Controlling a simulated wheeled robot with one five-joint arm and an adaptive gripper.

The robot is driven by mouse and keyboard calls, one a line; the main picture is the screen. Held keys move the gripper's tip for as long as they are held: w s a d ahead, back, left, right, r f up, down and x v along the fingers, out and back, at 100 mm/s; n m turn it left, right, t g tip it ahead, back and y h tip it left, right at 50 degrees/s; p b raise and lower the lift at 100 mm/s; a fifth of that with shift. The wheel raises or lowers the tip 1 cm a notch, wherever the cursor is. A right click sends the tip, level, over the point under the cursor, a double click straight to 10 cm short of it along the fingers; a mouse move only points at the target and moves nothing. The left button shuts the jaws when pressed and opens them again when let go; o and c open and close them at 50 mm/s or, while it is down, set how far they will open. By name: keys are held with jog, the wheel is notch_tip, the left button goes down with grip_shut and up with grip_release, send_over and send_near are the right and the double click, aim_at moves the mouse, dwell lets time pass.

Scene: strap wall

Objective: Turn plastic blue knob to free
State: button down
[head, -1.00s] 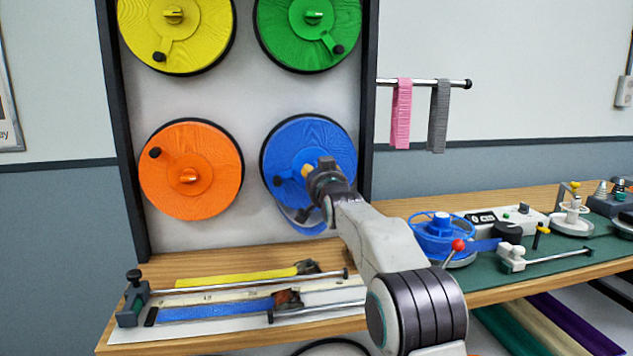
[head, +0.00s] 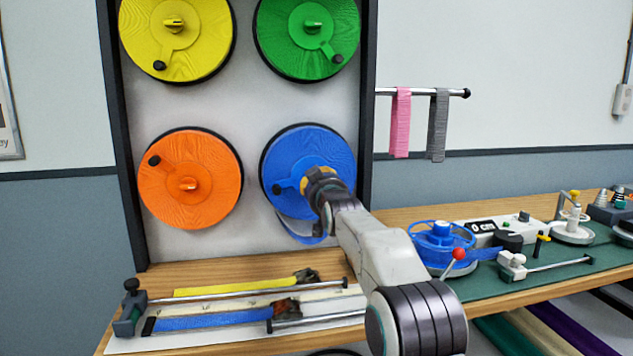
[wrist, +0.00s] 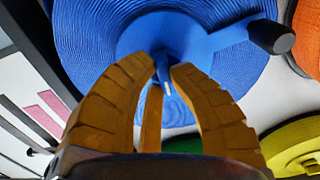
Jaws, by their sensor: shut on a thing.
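The blue reel (head: 310,155) hangs at the lower right of the wall panel, with a blue strap (head: 300,234) hanging loose below it. Its blue knob (wrist: 163,70) shows at the reel's hub in the wrist view, with a pale mark on its end. My gripper (wrist: 163,72) has tan ridged fingers shut on the knob from both sides. In the head view my gripper (head: 308,180) covers the hub, so the knob is hidden there. The reel's crank with its black handle (wrist: 270,37) points to the right in the wrist view.
Orange (head: 190,205), yellow (head: 185,50) and green (head: 320,50) reels surround the blue one. Below, the wooden bench (head: 255,266) holds straps and clamp bars. A blue winder (head: 440,240) stands to the right of my arm. Pink (head: 400,120) and grey straps hang from a rod.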

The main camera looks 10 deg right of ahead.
jog(key=shift+a+r, duration=0.1)
jog(key=c, duration=1.1)
grip_release()
jog(key=shift+s, duration=6)
